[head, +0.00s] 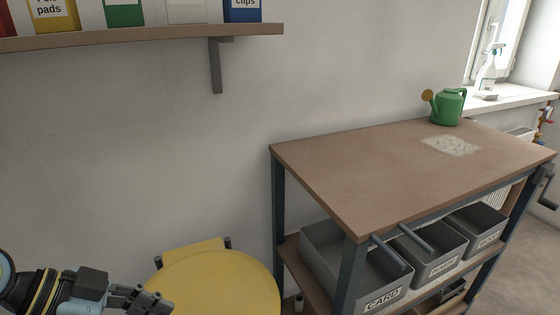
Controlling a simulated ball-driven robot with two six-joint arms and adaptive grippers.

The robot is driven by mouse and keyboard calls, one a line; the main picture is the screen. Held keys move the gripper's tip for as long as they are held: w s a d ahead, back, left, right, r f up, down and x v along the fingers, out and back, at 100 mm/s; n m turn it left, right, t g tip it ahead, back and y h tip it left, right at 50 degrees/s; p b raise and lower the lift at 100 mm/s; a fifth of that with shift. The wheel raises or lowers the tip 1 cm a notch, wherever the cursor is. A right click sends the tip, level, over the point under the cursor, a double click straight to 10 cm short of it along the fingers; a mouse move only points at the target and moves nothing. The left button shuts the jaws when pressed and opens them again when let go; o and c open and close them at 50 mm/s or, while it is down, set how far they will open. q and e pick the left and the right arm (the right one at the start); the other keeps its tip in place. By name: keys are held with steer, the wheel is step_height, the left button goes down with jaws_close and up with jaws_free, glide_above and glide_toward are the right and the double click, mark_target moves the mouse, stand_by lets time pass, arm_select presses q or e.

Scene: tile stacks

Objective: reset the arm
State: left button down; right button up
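My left gripper (150,301) is at the bottom left, at the end of my arm that comes in from the left edge. Its dark fingers point right, in front of the left rim of the yellow round seat or table top (225,285). They are small and partly cut off by the bottom edge, so I cannot tell whether they are open or shut. I see nothing clearly held in them. My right gripper is not in view. No tile stacks show.
A brown-topped bench (370,170) stands at right with a green watering can (447,107) and a pale speckled patch (450,146). Grey labelled bins (325,245) sit beneath. A wall shelf (140,37) holds several boxes. A spray bottle (486,72) stands on the windowsill.

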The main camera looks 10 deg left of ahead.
arm_select(q)
steer(key=w+r+n+t, duration=0.2)
steer(key=w+r+t, duration=0.2)
steer(key=r+t, duration=0.3)
steer(key=w+r+n+t, duration=0.1)
steer(key=w+r+t, duration=0.3)
steer(key=r, duration=0.6)
steer(key=s+a+n+y, duration=0.1)
steer(key=a+n+y, duration=0.8)
steer(key=a+y, duration=0.25)
steer(key=s+f+n+g+y, duration=0.2)
steer(key=s+f+g, duration=0.3)
steer(key=f, duration=0.1)
steer(key=s+d+f+m+g+h, duration=0.2)
steer(key=s+d+f+g, duration=0.2)
steer(key=s+f, duration=0.15)
steer(key=s+d+f+m+g+h, duration=0.2)
steer(key=s+d+f+g+h, duration=0.15)
steer(key=s, duration=0.35)
steer(key=s+a+f+g, duration=0.1)
steer(key=s+f, duration=0.1)
steer(key=f, duration=1.1)
steer(key=s+a+f+g, duration=0.1)
steer(key=f, duration=1.2)
steer(key=s+a+f+b, duration=0.1)
steer(key=s+f, duration=1.4)
steer(key=s, duration=0.2)
steer(key=shift+s+f+n+g+y, duration=0.35)
steer(key=shift+f+n+y, duration=0.05)
